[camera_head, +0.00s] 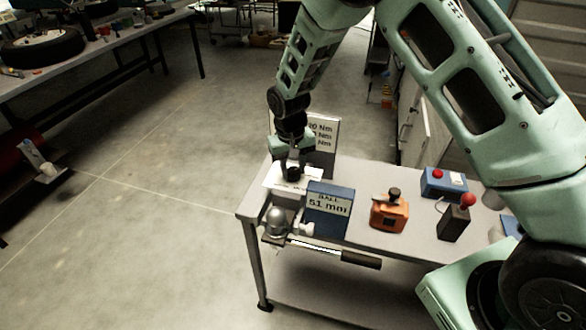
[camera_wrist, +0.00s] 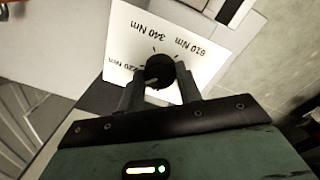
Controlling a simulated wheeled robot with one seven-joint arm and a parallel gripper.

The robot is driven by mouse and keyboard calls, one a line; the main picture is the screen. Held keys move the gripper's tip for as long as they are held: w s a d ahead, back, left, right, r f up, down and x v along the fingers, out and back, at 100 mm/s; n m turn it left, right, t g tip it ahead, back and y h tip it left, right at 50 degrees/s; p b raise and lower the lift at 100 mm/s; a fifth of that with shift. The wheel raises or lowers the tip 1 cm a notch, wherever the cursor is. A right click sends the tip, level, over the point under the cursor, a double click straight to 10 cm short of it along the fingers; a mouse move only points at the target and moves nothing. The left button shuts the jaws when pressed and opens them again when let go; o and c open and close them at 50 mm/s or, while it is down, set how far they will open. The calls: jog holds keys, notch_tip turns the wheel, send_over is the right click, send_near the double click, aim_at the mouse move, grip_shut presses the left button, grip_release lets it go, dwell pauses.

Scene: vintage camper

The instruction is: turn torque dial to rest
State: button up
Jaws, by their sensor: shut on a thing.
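The torque dial (camera_wrist: 160,70) is a round black knob on a white plate (camera_wrist: 118,45) printed with 220 Nm, 340 Nm and 610 Nm marks. In the wrist view my gripper (camera_wrist: 161,84) has a finger on each side of the knob, shut on it. Which mark the dial points to is hard to tell. In the head view my gripper (camera_head: 292,172) reaches down onto the white plate (camera_head: 276,180) at the left end of the table. The knob itself is mostly hidden there by the gripper.
On the table (camera_head: 352,234) stand a blue box (camera_head: 329,222) labelled 51 mm, an orange device (camera_head: 390,212), a blue box with a red button (camera_head: 444,182) and a red-knobbed lever (camera_head: 457,216). A sign (camera_head: 324,131) stands behind my gripper. A metal ball hitch (camera_head: 276,222) is in front.

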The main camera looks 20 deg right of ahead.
aim_at(292, 173)
jog(key=n, duration=0.4)
jog(key=shift+n, duration=0.3)
jog(key=shift+n+b, duration=0.3)
jog(key=shift+n, duration=1.7)
jog(key=o, duration=1)
jog(key=shift+r, duration=0.1)
jog(key=r, duration=0.5)
jog(key=r+b, duration=0.1)
jog(key=r, duration=0.5)
jog(key=r+b, duration=0.1)
jog(key=r, duration=0.5)
jog(key=shift+s+a+r, duration=0.15)
jog(key=shift+s+a, duration=0.1)
jog(key=shift+s, duration=0.1)
